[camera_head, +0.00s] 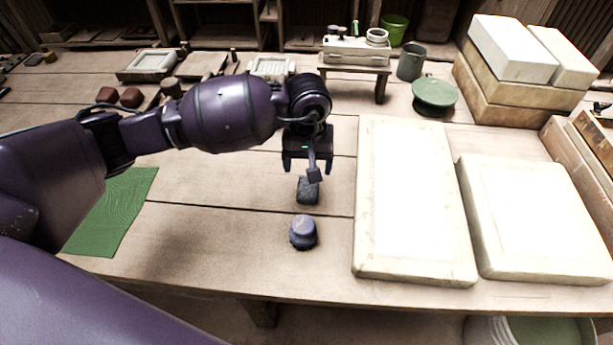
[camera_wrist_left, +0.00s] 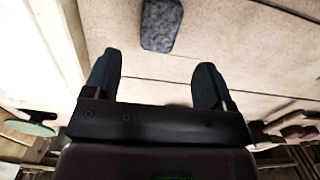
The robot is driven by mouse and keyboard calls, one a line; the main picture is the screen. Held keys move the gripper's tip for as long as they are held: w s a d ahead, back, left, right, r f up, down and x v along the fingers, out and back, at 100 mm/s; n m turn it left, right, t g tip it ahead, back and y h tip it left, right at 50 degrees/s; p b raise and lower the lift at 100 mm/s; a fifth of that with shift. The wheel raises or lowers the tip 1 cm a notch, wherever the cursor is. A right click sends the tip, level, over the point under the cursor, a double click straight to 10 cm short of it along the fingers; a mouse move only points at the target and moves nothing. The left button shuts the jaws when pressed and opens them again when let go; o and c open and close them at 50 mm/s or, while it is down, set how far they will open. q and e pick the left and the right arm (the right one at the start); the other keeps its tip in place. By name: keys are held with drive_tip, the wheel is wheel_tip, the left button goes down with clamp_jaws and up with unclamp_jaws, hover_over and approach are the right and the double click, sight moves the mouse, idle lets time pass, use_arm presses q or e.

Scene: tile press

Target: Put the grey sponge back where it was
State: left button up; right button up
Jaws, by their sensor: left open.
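The grey sponge (camera_head: 307,192) is a small dark grey block lying on the wooden table, just behind a blue-purple knob-like object. It also shows at the top of the left wrist view (camera_wrist_left: 161,25), beyond the fingertips and not between them. My left gripper (camera_head: 308,166) hangs over the table by the far end of the sponge and partly overlaps it in the head view. In the left wrist view its two fingers (camera_wrist_left: 158,68) are spread apart with nothing between them. My right gripper is not in view.
The blue-purple knob (camera_head: 303,232) stands near the table's front edge. Two pale slabs (camera_head: 411,200) (camera_head: 535,220) lie to the right. A green mat (camera_head: 115,212) lies left, partly behind my arm. A small bench (camera_head: 354,70) stands at the back. Bare wood surrounds the sponge.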

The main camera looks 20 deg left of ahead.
use_arm(q)
wheel_tip(320, 180, up, 4)
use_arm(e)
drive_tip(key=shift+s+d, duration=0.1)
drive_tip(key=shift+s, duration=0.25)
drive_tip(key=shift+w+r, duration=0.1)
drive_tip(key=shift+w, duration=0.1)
